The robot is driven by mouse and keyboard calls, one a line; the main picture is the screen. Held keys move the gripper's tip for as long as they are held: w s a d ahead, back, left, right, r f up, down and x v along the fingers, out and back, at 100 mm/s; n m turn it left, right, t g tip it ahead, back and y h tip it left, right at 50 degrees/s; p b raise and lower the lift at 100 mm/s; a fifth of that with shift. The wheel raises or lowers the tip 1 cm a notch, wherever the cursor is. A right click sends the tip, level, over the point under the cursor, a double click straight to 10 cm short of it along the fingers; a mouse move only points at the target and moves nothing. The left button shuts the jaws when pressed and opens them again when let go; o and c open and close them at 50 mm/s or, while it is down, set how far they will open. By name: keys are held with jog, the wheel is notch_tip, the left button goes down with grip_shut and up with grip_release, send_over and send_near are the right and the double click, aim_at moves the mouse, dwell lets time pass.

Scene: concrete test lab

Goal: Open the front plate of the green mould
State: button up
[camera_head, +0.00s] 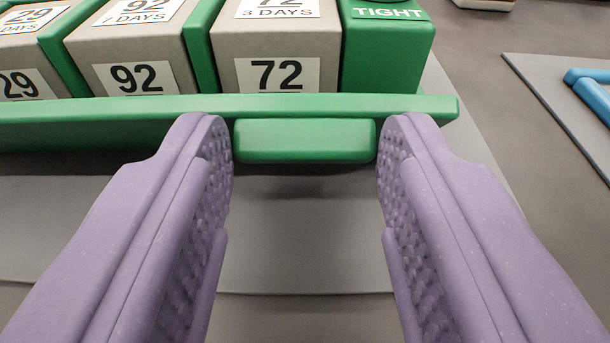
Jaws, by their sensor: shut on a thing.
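The green mould (385,60) is at the top, with a "TIGHT" label on its right end block. Grey concrete cubes marked 29, 92 (140,50) and 72 (278,50) sit between its green dividers. The green front plate (300,105) runs across in front of the cubes, and their numbered front faces show above it. I cannot tell how wide the gap behind the plate is. A green handle block (304,140) projects from the plate's near side. My gripper (305,143) is shut on this handle, one purple finger at each end.
A grey mat (300,240) lies under the mould, and bare floor shows nearer. At the right, a blue object (590,80) lies on another grey mat (545,75). Part of a further object (488,4) shows at the top edge. The space in front of the plate looks clear.

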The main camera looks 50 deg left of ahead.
jog(key=shift+s+d+f+t+y+b, duration=0.15)
jog(key=shift+f+t+y+b, duration=0.25)
jog(key=shift+b, duration=0.45)
jog(key=shift+s+d+f+t+y+b, duration=0.1)
jog(key=shift+d+f+t+y+b, duration=0.1)
jog(key=shift+f+y+b, duration=0.5)
jog(key=shift+r+b, duration=0.3)
jog(key=o, duration=1.1)
jog(key=shift+c, duration=0.2)
jog(key=p+v, duration=0.2)
jog(key=v, duration=0.5)
jog(key=shift+s+d, duration=0.3)
jog(key=shift+w, duration=0.1)
